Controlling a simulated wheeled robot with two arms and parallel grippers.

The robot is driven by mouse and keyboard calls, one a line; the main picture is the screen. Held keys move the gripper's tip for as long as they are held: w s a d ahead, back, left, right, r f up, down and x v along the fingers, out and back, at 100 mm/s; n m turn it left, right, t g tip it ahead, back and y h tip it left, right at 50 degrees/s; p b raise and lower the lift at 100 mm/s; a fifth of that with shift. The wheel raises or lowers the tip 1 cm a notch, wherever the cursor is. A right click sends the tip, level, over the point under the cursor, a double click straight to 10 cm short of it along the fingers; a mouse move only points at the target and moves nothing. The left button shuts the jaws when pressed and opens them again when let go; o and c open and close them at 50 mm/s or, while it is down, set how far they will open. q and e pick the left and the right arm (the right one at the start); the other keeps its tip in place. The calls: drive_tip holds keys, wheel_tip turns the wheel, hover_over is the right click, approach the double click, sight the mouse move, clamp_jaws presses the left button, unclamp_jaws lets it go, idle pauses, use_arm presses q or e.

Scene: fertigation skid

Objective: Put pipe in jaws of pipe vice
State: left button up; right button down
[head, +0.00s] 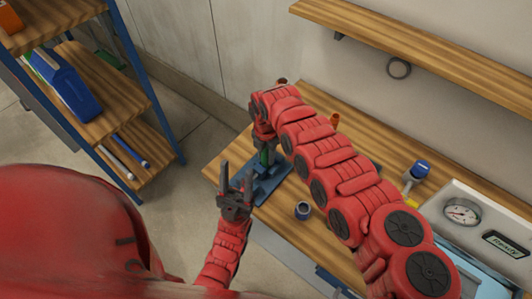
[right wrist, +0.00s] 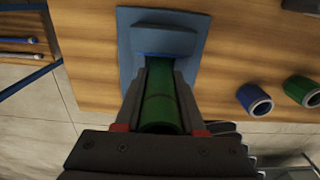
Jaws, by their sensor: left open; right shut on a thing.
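A green pipe (right wrist: 160,105) is held between the fingers of my right gripper (right wrist: 160,78), which is shut on it. In the head view the pipe (head: 265,156) stands roughly upright above the blue pipe vice (head: 268,190) at the bench's left end. In the right wrist view the vice (right wrist: 195,60) lies just beyond the fingertips, and the pipe's far end is close to its raised jaw block. I cannot tell whether the pipe is between the jaws. My left gripper (head: 237,172) is open and empty, in front of the vice in the picture.
The wooden bench (head: 235,160) has a short blue-rimmed piece (head: 303,210) right of the vice. A blue-topped fitting (head: 420,168) and a gauge panel (head: 485,222) are farther right. A shelf rack (head: 140,105) stands left. Blue (right wrist: 254,100) and green (right wrist: 302,90) pieces show in the wrist view.

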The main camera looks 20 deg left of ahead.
drive_tip(key=shift+f+b, duration=0.2)
drive_tip(key=shift+b, duration=0.1)
drive_tip(key=c, duration=0.5)
unclamp_jaws()
drive_tip(key=shift+r, duration=0.1)
drive_tip(key=shift+r, duration=0.1)
drive_tip(key=shift+r+p, duration=0.2)
drive_tip(key=shift+p, duration=0.2)
drive_tip(key=shift+w+r+b, duration=0.1)
drive_tip(key=shift+r+b, duration=0.25)
wheel_tip(320, 180, up, 11)
drive_tip(key=b, duration=0.4)
drive_tip(key=shift+b, duration=0.35)
